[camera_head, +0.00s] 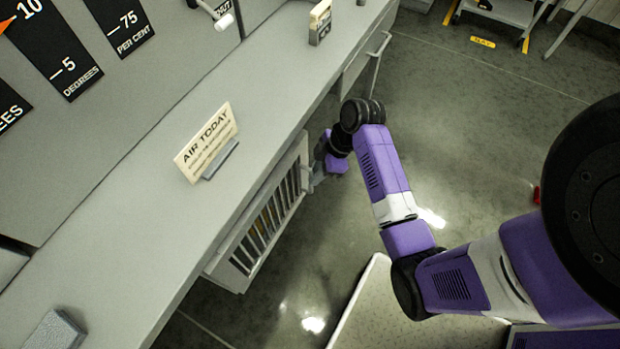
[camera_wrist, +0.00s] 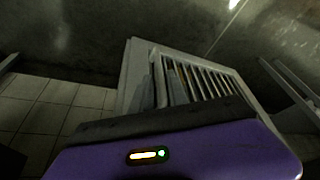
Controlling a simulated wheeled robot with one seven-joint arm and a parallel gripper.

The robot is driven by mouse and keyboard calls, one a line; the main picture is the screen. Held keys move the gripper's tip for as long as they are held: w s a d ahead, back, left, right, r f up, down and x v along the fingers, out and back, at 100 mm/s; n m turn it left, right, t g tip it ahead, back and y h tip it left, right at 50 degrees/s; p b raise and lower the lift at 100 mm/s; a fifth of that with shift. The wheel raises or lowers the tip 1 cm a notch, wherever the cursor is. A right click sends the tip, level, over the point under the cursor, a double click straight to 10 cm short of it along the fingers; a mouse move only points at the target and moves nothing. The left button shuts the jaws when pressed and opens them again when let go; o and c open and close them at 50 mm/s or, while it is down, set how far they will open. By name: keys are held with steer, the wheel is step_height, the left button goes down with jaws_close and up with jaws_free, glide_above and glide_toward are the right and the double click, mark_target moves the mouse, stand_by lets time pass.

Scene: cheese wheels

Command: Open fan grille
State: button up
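The fan grille (camera_head: 268,222) is a pale grey frame with vertical slats, below the front edge of the counter. In the wrist view the grille (camera_wrist: 205,78) lies just beyond my gripper, its frame and slats running up and right. My gripper (camera_head: 317,172) is at the grille's right end, low beside the counter. In the wrist view my gripper's grey fingers (camera_wrist: 163,88) overlap the grille's near left part. Whether they touch or hold its frame is unclear, and I cannot tell their opening. A handle on the grille is not clearly visible.
The long grey counter (camera_head: 190,215) overhangs the grille and carries an "AIR TODAY" sign (camera_head: 206,143). A bar handle (camera_head: 379,52) sticks out from the cabinet front beyond my gripper. The dark floor (camera_head: 450,110) right of my forearm is open.

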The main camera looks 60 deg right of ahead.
mark_target(311, 191)
steer(key=shift+x, duration=1.95)
jaws_close()
